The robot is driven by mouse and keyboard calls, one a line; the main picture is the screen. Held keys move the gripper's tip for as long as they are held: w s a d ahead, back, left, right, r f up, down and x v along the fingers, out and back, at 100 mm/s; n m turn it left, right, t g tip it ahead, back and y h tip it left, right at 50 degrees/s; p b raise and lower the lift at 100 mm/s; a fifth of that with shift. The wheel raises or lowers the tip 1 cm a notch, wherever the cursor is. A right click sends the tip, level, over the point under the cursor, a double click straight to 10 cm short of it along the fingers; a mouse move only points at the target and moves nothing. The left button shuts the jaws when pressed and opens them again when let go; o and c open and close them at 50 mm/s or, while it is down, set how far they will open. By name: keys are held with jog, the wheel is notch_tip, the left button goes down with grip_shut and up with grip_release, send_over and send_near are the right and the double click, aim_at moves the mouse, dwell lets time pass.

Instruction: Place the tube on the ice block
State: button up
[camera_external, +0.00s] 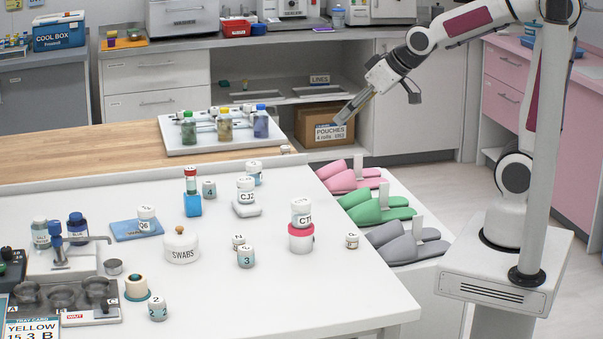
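A small tube with a red cap (191,180) stands upright at the left-centre of the white table. Directly under it is a small bright-blue block (193,206); I cannot tell whether the tube rests on it or sits in it. A flat blue slab (125,233) lies to the left and bears a white-capped jar (147,218). No label shows which blue piece is the ice block. My gripper (377,110) is raised at the upper right, beyond the white table and far from the tube. Its fingers look spread, with nothing visible between them.
The swabs jar (181,249), the CJ2 jar (246,190), the CT jar (301,216) and small numbered vials stand about the table. A dark tray with cups (62,308) is at front left. Slippers (380,209) lie to the right. The table's front right is clear.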

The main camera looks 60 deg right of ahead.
jog(key=s+d+f+g, duration=0.1)
jog(key=s+d+g, duration=0.1)
jog(key=s, duration=1.8)
jog(key=shift+s+m+g, duration=0.15)
jog(key=shift+m+g, duration=0.15)
jog(key=shift+g, duration=0.1)
jog(key=shift+d+f, duration=0.1)
